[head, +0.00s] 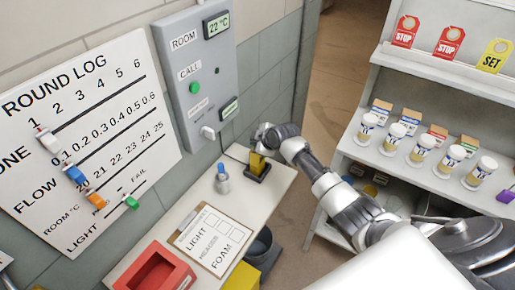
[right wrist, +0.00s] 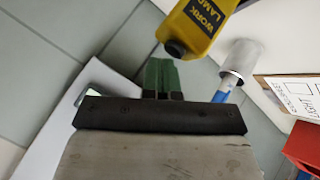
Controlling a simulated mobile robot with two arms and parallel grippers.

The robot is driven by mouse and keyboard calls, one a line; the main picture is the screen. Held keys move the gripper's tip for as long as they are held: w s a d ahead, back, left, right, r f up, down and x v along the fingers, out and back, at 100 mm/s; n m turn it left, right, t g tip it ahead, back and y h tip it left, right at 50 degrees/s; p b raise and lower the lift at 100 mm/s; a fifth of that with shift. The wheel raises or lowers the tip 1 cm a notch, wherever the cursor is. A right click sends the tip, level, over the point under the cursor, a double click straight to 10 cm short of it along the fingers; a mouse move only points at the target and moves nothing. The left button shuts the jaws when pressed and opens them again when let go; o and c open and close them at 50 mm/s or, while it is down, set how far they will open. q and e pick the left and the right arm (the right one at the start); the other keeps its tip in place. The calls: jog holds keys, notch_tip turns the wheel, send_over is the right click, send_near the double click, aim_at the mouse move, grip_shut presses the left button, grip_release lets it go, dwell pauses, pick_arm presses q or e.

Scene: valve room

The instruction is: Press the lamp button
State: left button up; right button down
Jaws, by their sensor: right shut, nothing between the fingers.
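The yellow work lamp (head: 257,164) stands on a black base on the bench near its far right corner. In the right wrist view the lamp (right wrist: 203,22) shows its "WORK LAMP" lettering, with a dark round part (right wrist: 175,48) at its near end; I cannot tell whether that is the button. My right gripper (head: 264,137) is at the lamp's top in the head view and partly hides it. In the wrist view its green fingers (right wrist: 161,75) are together and empty, close to the dark round part; contact cannot be told. My left gripper is not in view.
A clipboard (head: 211,238), a small bottle with a blue top (head: 222,180) and a red tray (head: 180,277) are on the bench. A grey room panel (head: 200,75) hangs on the wall behind. A white shelf (head: 390,165) with jars stands right, beyond open floor.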

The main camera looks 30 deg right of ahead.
jog(key=shift+f, duration=0.2)
dwell(0.5)
jog(key=shift+r+p, duration=0.4)
jog(key=shift+r, duration=0.2)
notch_tip(320, 180, up, 6)
jog(key=p, duration=0.5)
jog(key=shift+r, duration=0.1)
